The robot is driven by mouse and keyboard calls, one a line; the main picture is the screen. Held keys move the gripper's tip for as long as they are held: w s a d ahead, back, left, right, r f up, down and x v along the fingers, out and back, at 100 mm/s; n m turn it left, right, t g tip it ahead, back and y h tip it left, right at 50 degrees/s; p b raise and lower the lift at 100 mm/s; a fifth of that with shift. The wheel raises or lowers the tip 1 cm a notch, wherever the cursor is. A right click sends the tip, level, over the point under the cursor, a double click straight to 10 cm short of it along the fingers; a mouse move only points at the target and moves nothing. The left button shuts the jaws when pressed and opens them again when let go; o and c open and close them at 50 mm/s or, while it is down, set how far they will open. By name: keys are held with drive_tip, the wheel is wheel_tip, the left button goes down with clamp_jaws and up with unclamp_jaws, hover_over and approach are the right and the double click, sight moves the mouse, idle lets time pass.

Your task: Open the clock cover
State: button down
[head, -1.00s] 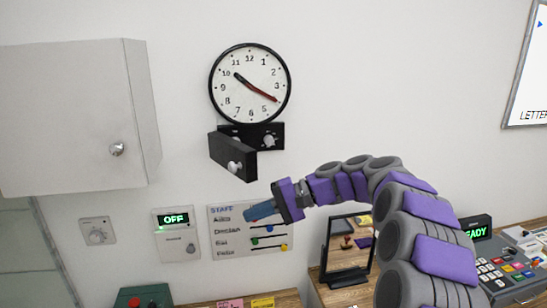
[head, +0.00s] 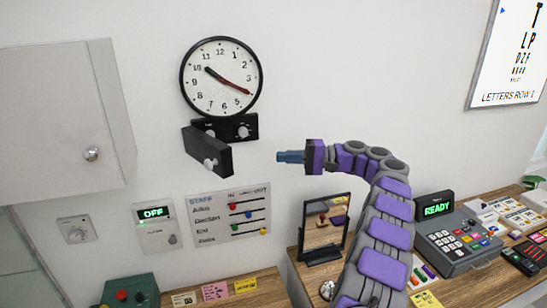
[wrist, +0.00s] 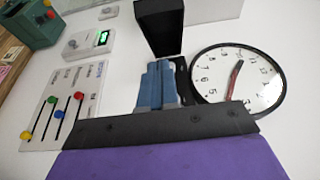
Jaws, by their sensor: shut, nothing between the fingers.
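The round clock (head: 221,77) hangs on the white wall. Below it is a black panel (head: 226,128) with small dials. The black cover (head: 196,153), with a pale round knob (head: 210,163), stands swung out at an angle from this panel, leaving dials visible. My gripper (head: 279,157) has its blue fingers closed and empty, pointing left. It is right of the cover, apart from it. In the wrist view the closed fingers (wrist: 157,84) show below the dark cover (wrist: 160,26), with the clock (wrist: 238,82) to the right.
A white cabinet (head: 62,120) juts out at left. A staff board (head: 228,214) with coloured sliders and an OFF display unit (head: 154,225) are on the wall below. A framed mirror (head: 325,225) and a READY machine (head: 455,235) stand on the desk. Wall around my gripper is clear.

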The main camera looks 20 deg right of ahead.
drive_tip(key=a, duration=1.2)
drive_tip(key=shift+w, duration=0.4)
